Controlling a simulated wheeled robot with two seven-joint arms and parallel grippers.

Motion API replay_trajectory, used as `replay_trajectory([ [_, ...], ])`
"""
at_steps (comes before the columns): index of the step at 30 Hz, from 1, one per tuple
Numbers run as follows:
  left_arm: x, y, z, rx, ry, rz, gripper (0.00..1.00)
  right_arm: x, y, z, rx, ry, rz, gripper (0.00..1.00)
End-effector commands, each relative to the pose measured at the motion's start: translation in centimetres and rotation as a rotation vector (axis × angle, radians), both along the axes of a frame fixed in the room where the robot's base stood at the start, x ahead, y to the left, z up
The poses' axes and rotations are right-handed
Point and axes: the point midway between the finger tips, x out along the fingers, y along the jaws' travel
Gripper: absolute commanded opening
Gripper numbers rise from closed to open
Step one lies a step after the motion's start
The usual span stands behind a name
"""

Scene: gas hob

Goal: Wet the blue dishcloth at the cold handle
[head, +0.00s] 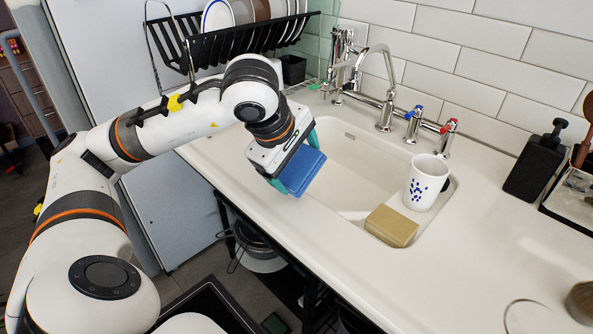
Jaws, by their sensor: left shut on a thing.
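My left gripper (292,163) is shut on the folded blue dishcloth (302,171) and holds it above the left front rim of the sink (350,165). The chrome tap (387,112) stands behind the sink with its spout over the basin. To its right are two handles, one with blue marking, the cold handle (414,118), and one with red marking, the hot handle (447,132). The cloth is apart from the spout, to its left and nearer to me. My right gripper is not in view.
A white cup with blue dots (422,186) and a tan sponge-like block (391,226) stand at the sink's right side. A black dish rack (235,42) with plates is behind my left arm. A black soap bottle (536,165) stands at the right. The front right counter is mostly clear.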

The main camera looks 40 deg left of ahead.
Motion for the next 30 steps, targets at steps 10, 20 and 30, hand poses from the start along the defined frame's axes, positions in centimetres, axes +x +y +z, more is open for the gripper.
replay_trajectory([
  [10,2.5,0.1,-0.3,-0.001,0.002,0.003,0.67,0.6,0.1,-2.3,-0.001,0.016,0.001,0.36],
  [20,5.8,0.3,-0.9,-0.003,0.001,0.002,0.67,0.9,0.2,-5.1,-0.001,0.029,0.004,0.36],
  [30,9.2,0.4,-1.6,-0.002,0.000,0.002,0.67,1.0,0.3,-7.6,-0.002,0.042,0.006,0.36],
])
